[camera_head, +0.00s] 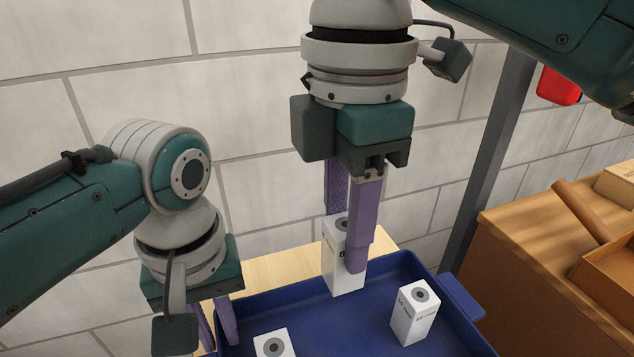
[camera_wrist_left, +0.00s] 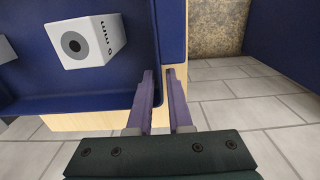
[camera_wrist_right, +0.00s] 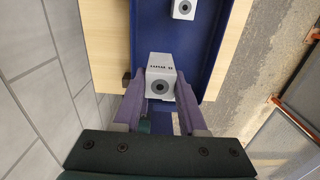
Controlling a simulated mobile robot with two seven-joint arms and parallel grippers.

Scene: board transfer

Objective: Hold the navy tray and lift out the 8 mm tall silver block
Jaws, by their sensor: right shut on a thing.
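The navy tray (camera_head: 468,306) stands on a light wooden table; it also shows in the left wrist view (camera_wrist_left: 172,30). My right gripper (camera_head: 351,225) is shut on a pale silver block (camera_head: 343,270) at the tray's far side. The right wrist view shows this block (camera_wrist_right: 160,78) between the fingers. I cannot tell whether its base touches the floor of the tray. Two similar blocks stand inside, one at the right (camera_head: 413,315) and one at the front (camera_head: 273,345). My left gripper (camera_wrist_left: 162,73) has its fingers close together at the tray's side wall; its grip is unclear.
A wooden cabinet (camera_head: 535,250) with a brown box stands at the right, beyond a dark post (camera_head: 490,150). A red object (camera_head: 558,87) hangs near the post. A pale block wall (camera_head: 250,60) fills the back. Bare table (camera_head: 290,268) shows behind the tray.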

